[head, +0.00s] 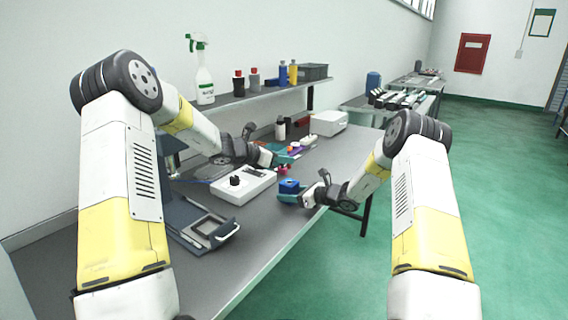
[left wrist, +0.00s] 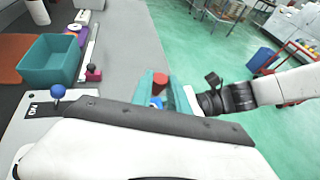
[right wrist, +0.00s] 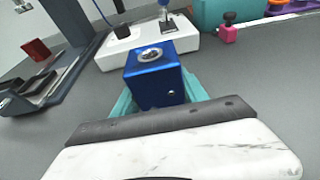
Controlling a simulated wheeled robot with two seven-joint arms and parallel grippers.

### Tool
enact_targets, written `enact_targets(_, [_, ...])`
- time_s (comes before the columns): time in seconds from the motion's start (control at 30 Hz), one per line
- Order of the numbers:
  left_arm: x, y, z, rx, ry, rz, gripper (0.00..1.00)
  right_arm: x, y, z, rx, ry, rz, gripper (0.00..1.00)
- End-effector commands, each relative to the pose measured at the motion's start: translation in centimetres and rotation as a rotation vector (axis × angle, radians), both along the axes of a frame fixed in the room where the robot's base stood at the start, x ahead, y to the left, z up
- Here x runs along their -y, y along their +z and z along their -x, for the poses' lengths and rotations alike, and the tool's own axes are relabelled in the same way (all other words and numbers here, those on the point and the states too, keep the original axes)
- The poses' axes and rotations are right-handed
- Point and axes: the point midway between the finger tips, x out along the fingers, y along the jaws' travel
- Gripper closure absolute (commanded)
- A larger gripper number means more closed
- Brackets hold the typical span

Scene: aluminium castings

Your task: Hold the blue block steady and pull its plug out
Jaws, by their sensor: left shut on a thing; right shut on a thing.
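The blue block (right wrist: 152,82) is between the teal fingers of my right gripper (right wrist: 160,96), which is shut on it. Its top face shows a round metal-rimmed opening with nothing standing in it. The block also shows in the head view (head: 289,186), at the bench's front edge. My left gripper (head: 290,157) is higher and farther back, above the bench. In the left wrist view a red plug (left wrist: 160,78) is between the teal fingers of my left gripper (left wrist: 165,92), apart from the block. The plug is hard to make out in the head view.
A shelf with bottles (head: 255,97) runs behind.

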Motion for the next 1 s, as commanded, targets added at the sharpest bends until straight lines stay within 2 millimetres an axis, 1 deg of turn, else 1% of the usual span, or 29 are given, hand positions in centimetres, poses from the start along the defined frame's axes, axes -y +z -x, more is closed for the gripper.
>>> enact_targets(0.33, [0.0,0.3,0.0,-0.001,0.001,0.001,1.0,0.0,0.0,0.0,0.001,0.0,-0.001,0.91])
enact_targets(0.37, [0.0,0.3,0.0,-0.001,0.0,0.001,1.0,0.0,0.0,0.0,0.001,0.0,-0.001,0.45])
enact_targets(0.4, [0.0,0.3,0.0,-0.001,0.0,0.001,1.0,0.0,0.0,0.0,0.001,0.0,-0.001,0.37])
enact_targets(0.47, [0.0,0.3,0.0,-0.001,0.0,0.001,1.0,0.0,0.0,0.0,0.001,0.0,-0.001,0.26])
enact_targets(0.5, [0.0,0.3,0.0,-0.001,0.0,0.001,1.0,0.0,0.0,0.0,0.0,0.0,0.0,0.24])
enact_targets(0.8, [0.0,0.3,0.0,-0.001,0.0,0.001,1.0,0.1,0.1,0.0,0.0,-0.001,0.0,0.24])
enact_targets(0.87, [0.0,0.3,0.0,-0.001,0.0,0.001,1.0,0.5,0.2,0.2,0.0,-0.002,0.0,0.24])
enact_targets(1.0, [0.0,0.3,0.0,-0.001,0.0,0.001,1.0,2.2,0.8,1.2,0.001,-0.003,0.0,0.24])
